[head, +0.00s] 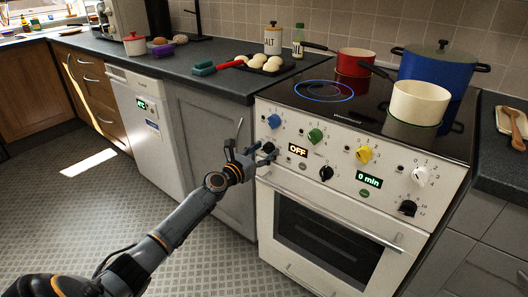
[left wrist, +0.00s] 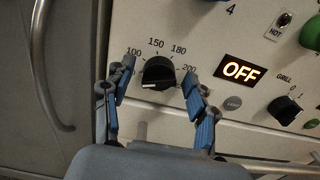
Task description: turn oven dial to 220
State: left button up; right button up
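The oven dial is a black round knob (left wrist: 158,73) on the white stove panel (left wrist: 215,25), with the marks 100, 150, 180 and 200 around it. A small white line shows at its lower left. My left gripper (left wrist: 158,76) is open, with one blue-padded finger on each side of the knob; I cannot tell whether either touches it. In the head view my left gripper (head: 256,153) is at the left end of the stove front and mostly hides the knob. The display (left wrist: 240,70) beside the knob reads OFF. My right gripper is not in view.
The panel also carries a blue knob (head: 274,121), a green knob (head: 315,136), a yellow knob (head: 364,154) and a black grill knob (head: 326,173). The oven door handle (head: 330,215) runs below. Pots stand on the hob; one ring (head: 324,91) glows blue. The floor in front is clear.

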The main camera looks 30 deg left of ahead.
pick_arm(q)
jog(key=c, duration=1)
jog(key=shift+m, duration=0.3)
